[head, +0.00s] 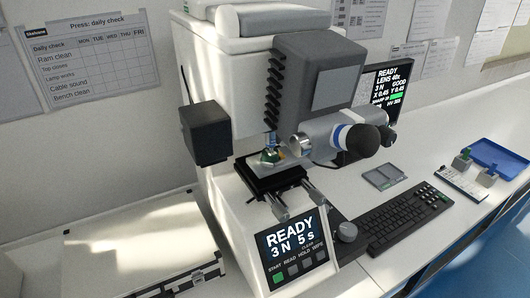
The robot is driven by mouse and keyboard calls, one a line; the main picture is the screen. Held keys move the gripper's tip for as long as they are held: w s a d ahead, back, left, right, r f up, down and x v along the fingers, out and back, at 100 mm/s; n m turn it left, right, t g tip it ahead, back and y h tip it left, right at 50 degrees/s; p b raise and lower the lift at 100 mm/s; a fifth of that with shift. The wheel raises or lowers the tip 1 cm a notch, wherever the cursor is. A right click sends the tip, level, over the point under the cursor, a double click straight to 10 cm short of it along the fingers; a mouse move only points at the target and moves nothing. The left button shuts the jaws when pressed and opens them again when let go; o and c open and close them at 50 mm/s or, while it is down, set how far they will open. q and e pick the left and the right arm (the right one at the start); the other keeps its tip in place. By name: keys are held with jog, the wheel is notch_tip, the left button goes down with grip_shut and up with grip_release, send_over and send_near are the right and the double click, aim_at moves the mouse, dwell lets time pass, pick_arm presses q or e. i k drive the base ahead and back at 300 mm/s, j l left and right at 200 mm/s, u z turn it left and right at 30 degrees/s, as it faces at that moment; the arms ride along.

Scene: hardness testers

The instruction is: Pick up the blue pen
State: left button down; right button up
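I cannot make out a blue pen anywhere in the head view. It may be hidden, out of view or too small to tell. The blue things I can see are a tray (497,158) at the right end of the bench and a band on the tester's eyepiece tube (341,136). Neither of my grippers is in view.
A white hardness tester (220,67) fills the middle, its display (293,243) reading READY. A keyboard (403,217), a grey pad (384,176), a card (461,183) and two small blocks (462,161) (488,176) lie to its right. A pale flat case (139,243) lies left.

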aim_at(495, 165)
jog(key=i+l+z, duration=0.2)
jog(key=l, duration=0.2)
jog(key=l+z, duration=0.2)
jog(key=l, duration=0.25)
jog(key=i+l+z, duration=0.2)
jog(key=l, duration=0.2)
jog(key=i+l+z, duration=0.2)
jog(key=l, duration=0.15)
jog(key=i+l+z, duration=0.2)
jog(key=l, duration=0.15)
jog(key=l+u, duration=0.1)
jog(key=u, duration=0.35)
jog(key=i+l+u, duration=0.1)
jog(key=l+u, duration=0.2)
jog(key=i+l+u, duration=0.1)
jog(key=l+u, duration=0.25)
jog(key=i+l+u, duration=0.2)
jog(key=l, duration=0.8)
jog(key=l+u, duration=0.15)
jog(key=l, duration=2.1)
